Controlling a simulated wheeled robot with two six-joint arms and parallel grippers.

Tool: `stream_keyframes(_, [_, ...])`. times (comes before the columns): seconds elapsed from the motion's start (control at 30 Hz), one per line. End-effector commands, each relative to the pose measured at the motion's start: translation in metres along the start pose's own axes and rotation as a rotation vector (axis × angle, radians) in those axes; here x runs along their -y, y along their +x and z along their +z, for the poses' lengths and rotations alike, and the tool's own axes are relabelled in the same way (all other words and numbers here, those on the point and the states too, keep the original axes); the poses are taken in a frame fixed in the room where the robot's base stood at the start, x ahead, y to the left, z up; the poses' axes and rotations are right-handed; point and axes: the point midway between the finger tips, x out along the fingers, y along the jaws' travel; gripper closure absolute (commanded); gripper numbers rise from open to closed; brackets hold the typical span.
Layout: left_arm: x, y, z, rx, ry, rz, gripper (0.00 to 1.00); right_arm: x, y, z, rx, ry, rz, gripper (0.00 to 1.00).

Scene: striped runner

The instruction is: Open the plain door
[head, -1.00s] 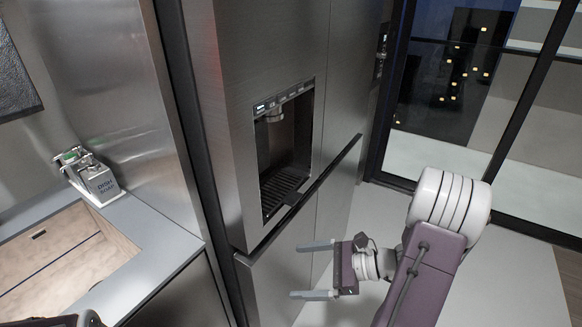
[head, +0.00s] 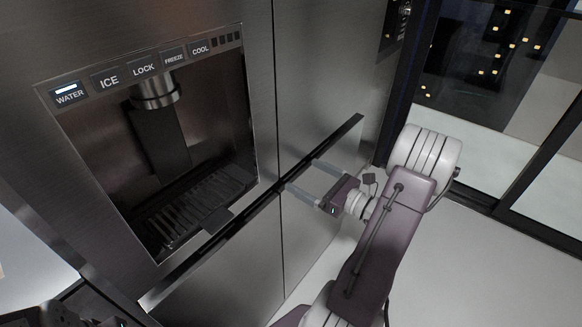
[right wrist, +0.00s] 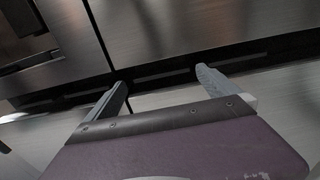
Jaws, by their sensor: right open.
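The plain door (head: 325,75) is the brushed-steel fridge door right of the vertical seam. It fills the upper right of the right wrist view (right wrist: 210,28). A dark horizontal strip or groove runs along its lower edge. My right gripper (head: 301,175) is open and empty, its two fingers pointing at this lower edge near the seam. In the right wrist view the fingertips (right wrist: 162,77) reach the dark groove; I cannot tell whether they touch. My left gripper's fingers are not seen.
The dispenser door (head: 210,15), with its recess (head: 175,160) and labelled buttons, is left of the seam. Steel lower fronts (head: 305,235) lie beneath the groove. Pale floor (head: 470,260) is open at right, before a dark-framed glass wall (head: 545,120).

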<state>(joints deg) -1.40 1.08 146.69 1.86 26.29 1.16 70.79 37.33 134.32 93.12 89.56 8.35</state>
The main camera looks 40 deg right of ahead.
Motion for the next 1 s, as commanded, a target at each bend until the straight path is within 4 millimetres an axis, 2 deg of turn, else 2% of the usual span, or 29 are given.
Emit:
stream_keyframes(0.1, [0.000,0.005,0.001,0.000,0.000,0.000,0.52,-0.002,0.027,-0.001,0.001,-0.002,0.008,0.00])
stream_keyframes(0.3, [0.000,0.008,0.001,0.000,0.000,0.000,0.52,-0.001,0.055,-0.001,0.000,-0.001,0.004,0.00])
stream_keyframes(0.6, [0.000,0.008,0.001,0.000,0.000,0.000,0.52,0.000,0.061,0.000,0.000,0.000,0.001,0.00])
stream_keyframes(0.63, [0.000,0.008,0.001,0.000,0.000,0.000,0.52,0.000,0.061,0.000,0.000,0.000,0.001,0.03])
stream_keyframes(0.67, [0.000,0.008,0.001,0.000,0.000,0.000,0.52,0.000,0.061,0.000,0.000,0.000,0.001,0.11])
stream_keyframes(0.9, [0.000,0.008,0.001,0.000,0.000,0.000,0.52,0.000,0.061,0.000,0.000,0.000,0.001,0.78])
stream_keyframes(0.93, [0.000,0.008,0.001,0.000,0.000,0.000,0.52,0.000,0.061,0.000,0.000,0.000,0.001,0.82])
stream_keyframes(1.0, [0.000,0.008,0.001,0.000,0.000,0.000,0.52,0.000,0.060,0.000,0.000,0.000,0.002,0.82])
